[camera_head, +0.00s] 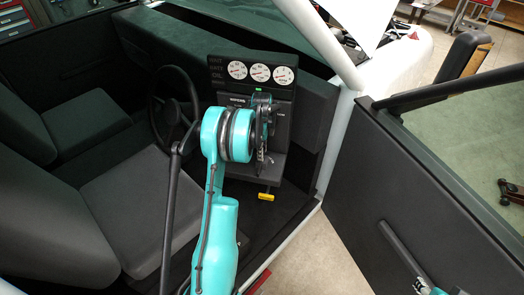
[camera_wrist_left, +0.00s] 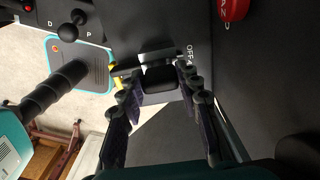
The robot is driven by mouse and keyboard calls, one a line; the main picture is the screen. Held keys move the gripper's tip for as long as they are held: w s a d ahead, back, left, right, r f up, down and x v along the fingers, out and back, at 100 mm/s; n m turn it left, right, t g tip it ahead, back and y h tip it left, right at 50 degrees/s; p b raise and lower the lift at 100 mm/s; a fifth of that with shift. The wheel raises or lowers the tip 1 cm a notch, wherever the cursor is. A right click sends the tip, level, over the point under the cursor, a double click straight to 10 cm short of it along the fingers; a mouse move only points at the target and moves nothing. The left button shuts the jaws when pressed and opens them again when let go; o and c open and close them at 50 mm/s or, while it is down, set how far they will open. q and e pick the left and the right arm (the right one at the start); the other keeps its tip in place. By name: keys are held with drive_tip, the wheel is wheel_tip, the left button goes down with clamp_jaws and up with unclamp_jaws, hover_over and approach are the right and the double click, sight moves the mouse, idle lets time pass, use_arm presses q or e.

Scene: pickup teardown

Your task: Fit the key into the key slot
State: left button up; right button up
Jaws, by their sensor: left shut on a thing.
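My left gripper (camera_head: 264,108) is in front of the dash panel in the head view, seen from behind. In the left wrist view its two fingers (camera_wrist_left: 158,84) are shut on the key (camera_wrist_left: 160,79), gripping its black head from both sides. A pale metal piece (camera_wrist_left: 156,57) shows just past the head, beside the letters OFF on the black panel. I cannot tell whether it is the key's shank or the slot's collar. The key slot itself is hidden behind the key, so how far the key is in is not visible.
The steering wheel (camera_head: 174,98) is left. A red knob (camera_wrist_left: 232,8) and a black selector lever (camera_wrist_left: 74,25) flank the key area. The open door (camera_head: 410,190) stands right.

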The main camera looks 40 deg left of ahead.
idle(0.3)
use_arm(q)
drive_tip(key=o, duration=1.2)
drive_tip(key=shift+r, duration=3.95)
